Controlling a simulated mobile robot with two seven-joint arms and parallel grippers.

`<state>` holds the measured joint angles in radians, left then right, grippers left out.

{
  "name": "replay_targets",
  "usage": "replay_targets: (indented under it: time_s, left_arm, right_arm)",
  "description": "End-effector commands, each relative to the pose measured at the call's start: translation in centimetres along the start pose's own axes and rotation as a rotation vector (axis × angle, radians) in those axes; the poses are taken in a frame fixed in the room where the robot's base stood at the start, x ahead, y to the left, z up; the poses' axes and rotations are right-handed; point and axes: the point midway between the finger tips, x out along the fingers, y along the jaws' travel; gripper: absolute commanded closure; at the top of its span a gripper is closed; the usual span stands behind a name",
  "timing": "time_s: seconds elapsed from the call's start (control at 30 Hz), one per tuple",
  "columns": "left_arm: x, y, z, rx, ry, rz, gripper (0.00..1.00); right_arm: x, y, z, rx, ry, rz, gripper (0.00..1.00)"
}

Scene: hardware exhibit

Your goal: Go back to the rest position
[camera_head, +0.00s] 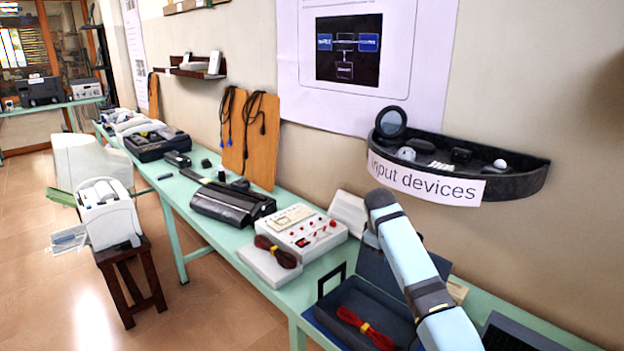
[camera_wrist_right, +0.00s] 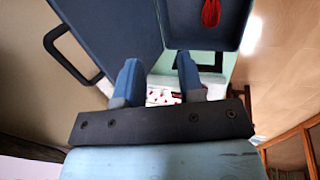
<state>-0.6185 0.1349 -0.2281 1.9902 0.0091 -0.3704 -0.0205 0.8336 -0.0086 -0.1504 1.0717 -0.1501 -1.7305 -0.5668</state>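My right arm (camera_head: 410,262) comes in from the lower right in the head view, bent above the table. Its gripper is hidden there. In the right wrist view my right gripper (camera_wrist_right: 157,66) shows two blue fingers standing apart with nothing held between them. My left gripper and left arm are not in view.
An open dark blue case (camera_head: 368,306) with a red cable (camera_head: 364,328) lies below my right arm on the long green table (camera_head: 291,303). A white instrument box (camera_head: 302,232) stands beyond it. A wall shelf (camera_head: 507,184) labelled "input devices" juts out above. The floor at left has free room.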

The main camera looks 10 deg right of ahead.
Motion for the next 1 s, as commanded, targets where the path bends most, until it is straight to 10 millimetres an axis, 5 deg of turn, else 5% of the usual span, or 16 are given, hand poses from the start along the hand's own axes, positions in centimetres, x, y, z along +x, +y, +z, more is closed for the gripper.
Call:
replay_targets:
  time_s: [0.2,0.47,0.8,1.0]
  left_arm:
    - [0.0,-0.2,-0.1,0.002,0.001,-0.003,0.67]
    - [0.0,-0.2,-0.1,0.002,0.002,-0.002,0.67]
    - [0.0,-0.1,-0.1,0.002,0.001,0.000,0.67]
    - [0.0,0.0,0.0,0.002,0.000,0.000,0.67]
  right_arm:
    - [6.2,-6.6,6.4,0.088,0.034,-0.027,0.65]
    - [9.8,-15.6,16.8,0.220,0.090,-0.062,0.65]
    - [7.2,-26.1,30.9,0.379,0.156,-0.119,0.65]
    - [4.3,-29.2,35.7,0.436,0.178,-0.146,0.65]
